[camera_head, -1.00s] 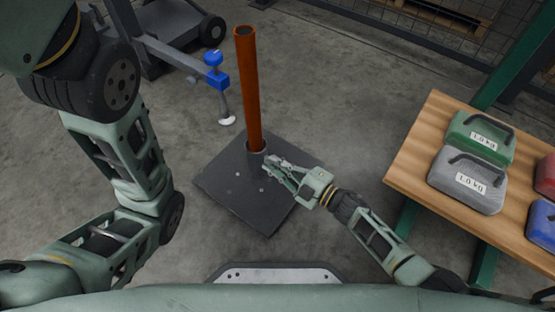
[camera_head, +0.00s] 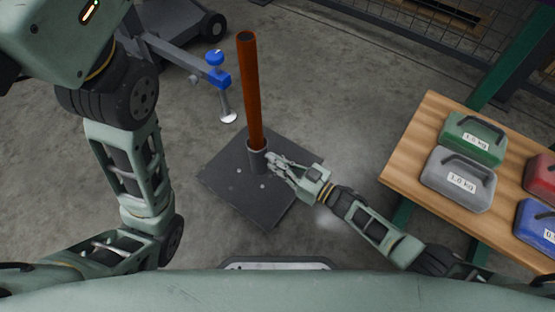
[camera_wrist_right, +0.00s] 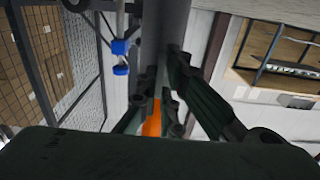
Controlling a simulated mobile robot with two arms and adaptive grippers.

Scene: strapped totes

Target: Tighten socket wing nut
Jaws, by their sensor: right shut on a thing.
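An orange-brown pole (camera_head: 250,90) stands upright in a short grey socket (camera_head: 257,160) on a dark square base plate (camera_head: 232,190) on the floor. My right gripper (camera_head: 272,163) reaches in from the right and is shut at the side of the socket. In the right wrist view, the gripper's dark fingers (camera_wrist_right: 157,108) close around a bright orange part (camera_wrist_right: 152,120), which seems to be the wing nut; its shape is mostly hidden by the fingers. In the head view the wing nut cannot be made out. My left arm stands at the left; its gripper is out of frame.
A wooden table (camera_head: 408,165) at the right holds green (camera_head: 472,137), grey (camera_head: 458,180), red (camera_head: 541,172) and blue (camera_head: 536,220) weights.

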